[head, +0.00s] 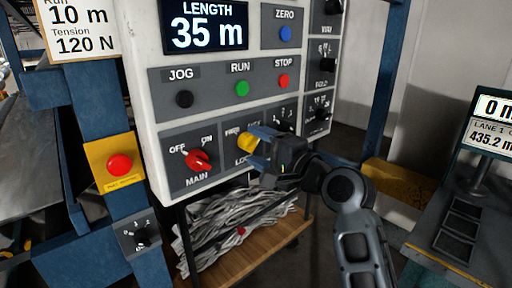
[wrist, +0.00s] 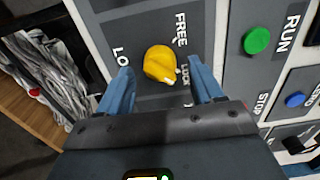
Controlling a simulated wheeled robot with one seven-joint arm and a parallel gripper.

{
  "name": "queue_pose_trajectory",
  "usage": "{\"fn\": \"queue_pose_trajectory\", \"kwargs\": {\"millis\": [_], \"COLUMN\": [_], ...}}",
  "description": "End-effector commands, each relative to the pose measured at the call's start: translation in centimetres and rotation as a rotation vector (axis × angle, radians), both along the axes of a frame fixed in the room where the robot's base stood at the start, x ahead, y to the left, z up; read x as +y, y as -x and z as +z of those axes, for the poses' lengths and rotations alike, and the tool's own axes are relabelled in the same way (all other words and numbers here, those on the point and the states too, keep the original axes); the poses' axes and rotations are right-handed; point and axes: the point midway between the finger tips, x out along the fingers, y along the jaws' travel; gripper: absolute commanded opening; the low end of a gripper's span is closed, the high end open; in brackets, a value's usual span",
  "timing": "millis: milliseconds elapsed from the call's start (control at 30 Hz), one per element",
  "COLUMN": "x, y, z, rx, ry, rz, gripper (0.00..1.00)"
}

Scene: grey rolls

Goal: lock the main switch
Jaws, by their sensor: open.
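The yellow lock knob (head: 245,141) is on the lower panel, and it also shows in the wrist view (wrist: 159,62). Its white mark lies on the side near the LOCK label, away from FREE. My gripper (head: 259,149) is at the knob, and its right part is hidden by the hand in the head view. In the wrist view my gripper (wrist: 161,76) is open, with one blue finger on each side of the knob and gaps visible. The red main switch (head: 198,161) is left of the knob, its handle appearing to point toward OFF.
JOG (head: 184,99), green RUN (head: 242,88) and red STOP (head: 284,81) buttons are above. More black selectors (head: 327,65) are to the right. A red emergency button (head: 120,164) is on the blue post. Grey strips (head: 215,235) lie on a wooden shelf below.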

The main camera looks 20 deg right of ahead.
Motion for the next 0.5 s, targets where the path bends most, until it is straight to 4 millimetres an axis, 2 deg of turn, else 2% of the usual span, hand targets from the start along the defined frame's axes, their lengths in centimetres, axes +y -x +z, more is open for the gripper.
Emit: {"fn": "queue_pose_trajectory", "kwargs": {"millis": [300,500], "x": [-1.7,-2.0], "y": [4.9,6.2], "z": [-0.3,-0.1], "rx": [0.001,0.001], "ry": [0.000,-0.001], "rz": [-0.003,-0.001], "gripper": [0.66,0.66]}}
